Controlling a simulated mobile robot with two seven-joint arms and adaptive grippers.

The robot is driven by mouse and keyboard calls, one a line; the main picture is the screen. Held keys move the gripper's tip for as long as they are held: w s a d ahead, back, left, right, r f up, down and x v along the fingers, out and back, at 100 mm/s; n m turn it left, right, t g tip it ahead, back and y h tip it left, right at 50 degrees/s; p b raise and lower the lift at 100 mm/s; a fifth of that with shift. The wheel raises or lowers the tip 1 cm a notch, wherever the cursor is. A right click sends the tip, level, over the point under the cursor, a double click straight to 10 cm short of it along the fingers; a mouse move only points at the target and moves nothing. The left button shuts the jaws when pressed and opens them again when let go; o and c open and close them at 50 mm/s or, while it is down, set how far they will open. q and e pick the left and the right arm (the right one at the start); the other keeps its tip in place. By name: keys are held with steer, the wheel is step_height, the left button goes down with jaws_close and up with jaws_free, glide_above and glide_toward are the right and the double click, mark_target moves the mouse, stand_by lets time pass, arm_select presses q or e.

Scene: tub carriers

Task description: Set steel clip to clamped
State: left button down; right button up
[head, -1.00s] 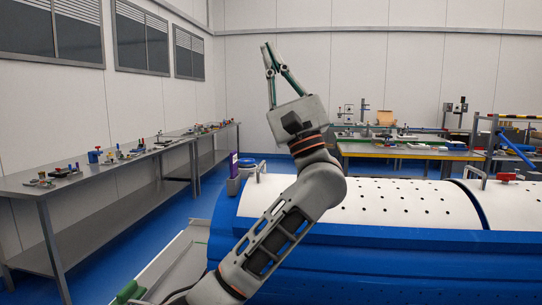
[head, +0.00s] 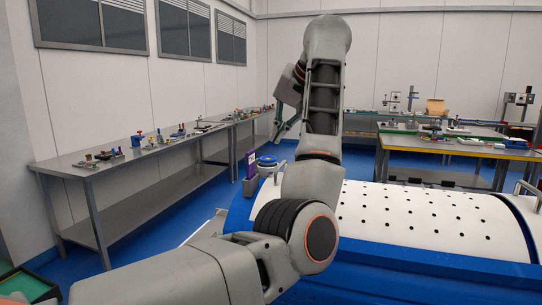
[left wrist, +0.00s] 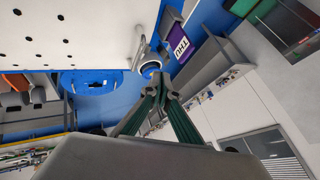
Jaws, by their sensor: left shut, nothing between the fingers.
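My left gripper (head: 281,133) is raised beyond the near end of the blue-and-white tub, partly hidden behind my own arm. In the left wrist view its green-sided fingers (left wrist: 160,84) meet at the tips, shut and empty. A bent steel piece (left wrist: 139,48) shows just beyond the fingertips, beside the white perforated surface; I cannot tell whether it is the steel clip or its setting. Another bent steel bar (head: 524,188) stands on the tub at the right edge of the head view. My right gripper is not in view.
The tub's white perforated top (head: 420,212) fills the lower right. A grey bench (head: 95,172) with small fixtures runs along the left wall. Blue floor is clear beside the bench.

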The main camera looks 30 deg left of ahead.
arm_select(q)
steer(key=shift+s+a, duration=0.1)
steer(key=shift+f, duration=0.1)
steer(key=b, duration=0.1)
glide_toward(258, 167)
steer(key=x, duration=0.3)
steer(key=shift+f, duration=0.2)
steer(key=shift+w+a+f, duration=0.25)
steer(key=shift+a+f, duration=0.15)
steer(key=shift+f, duration=0.1)
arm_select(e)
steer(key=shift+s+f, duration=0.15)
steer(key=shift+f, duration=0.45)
arm_select(q)
steer(key=shift+a+f+b, duration=0.15)
steer(key=shift+a+b, duration=0.05)
steer(key=shift+b, duration=0.35)
steer(key=shift+d, duration=0.1)
steer(key=shift+b, duration=0.4)
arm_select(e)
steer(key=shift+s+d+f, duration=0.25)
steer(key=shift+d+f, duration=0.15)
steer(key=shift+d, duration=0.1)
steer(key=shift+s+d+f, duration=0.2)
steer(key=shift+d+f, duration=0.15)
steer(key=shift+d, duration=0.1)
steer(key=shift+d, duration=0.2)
